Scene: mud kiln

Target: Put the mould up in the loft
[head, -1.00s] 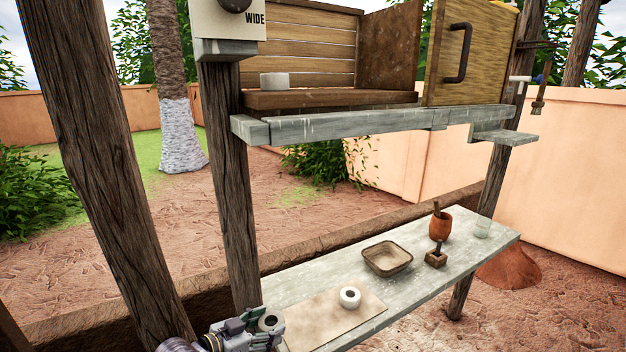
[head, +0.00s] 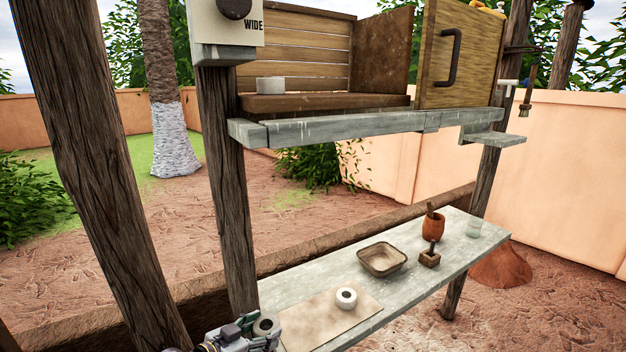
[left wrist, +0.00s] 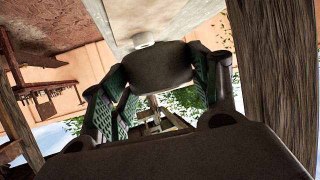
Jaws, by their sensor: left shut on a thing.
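My left gripper (head: 258,334) is at the bottom left of the head view, by the near left end of the lower bench. In the left wrist view the held mould (left wrist: 158,66) is a dark, shaded round shape between the green-padded fingers. My right gripper is not in view.
A wooden door (head: 470,55) stands right of the loft opening. Posts flank the shelves.

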